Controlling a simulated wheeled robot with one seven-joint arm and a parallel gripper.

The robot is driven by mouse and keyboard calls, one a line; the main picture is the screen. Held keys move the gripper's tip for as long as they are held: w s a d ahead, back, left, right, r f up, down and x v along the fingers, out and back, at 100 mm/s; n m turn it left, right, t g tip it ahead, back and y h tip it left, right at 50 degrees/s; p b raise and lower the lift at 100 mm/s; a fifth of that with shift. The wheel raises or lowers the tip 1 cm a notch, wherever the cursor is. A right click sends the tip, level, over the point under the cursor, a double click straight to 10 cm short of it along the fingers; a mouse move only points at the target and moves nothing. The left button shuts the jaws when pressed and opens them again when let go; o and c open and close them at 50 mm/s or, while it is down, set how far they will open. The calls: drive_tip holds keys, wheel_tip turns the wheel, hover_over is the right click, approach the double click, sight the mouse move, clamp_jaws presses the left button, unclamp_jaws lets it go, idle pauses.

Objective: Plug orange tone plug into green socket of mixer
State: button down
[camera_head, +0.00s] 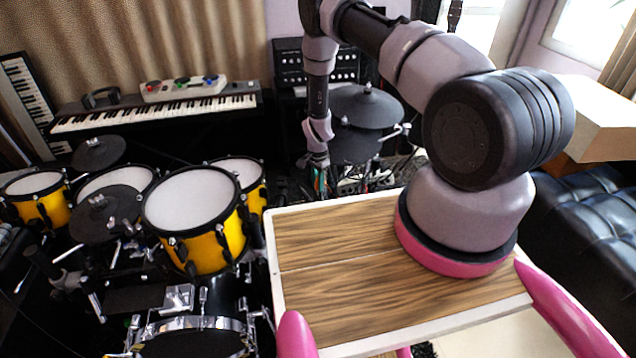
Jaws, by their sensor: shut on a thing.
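The mixer (185,88) is a pale box on the back of the keyboard at upper left. Small red, green and blue parts show on its top; the green socket (181,81) seems to be near the middle, but is too small to see well. My gripper (320,186) points down at the picture's centre, well to the right of the mixer and apart from it. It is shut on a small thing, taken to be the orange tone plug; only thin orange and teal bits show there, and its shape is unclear.
The keyboard (160,112) lies under the mixer. Yellow drums (195,215) fill the left foreground. Dark cymbal pads (362,106) stand just right of my gripper, with a black amplifier (290,62) behind. A black sofa (585,220) is at right.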

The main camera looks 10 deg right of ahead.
drive_tip(key=shift+f, duration=2.9)
drive_tip(key=shift+f, duration=2.1)
drive_tip(key=c, duration=0.6)
unclamp_jaws()
drive_tip(key=shift+c, duration=0.2)
wheel_tip(320, 180, up, 11)
drive_tip(key=shift+f, duration=0.1)
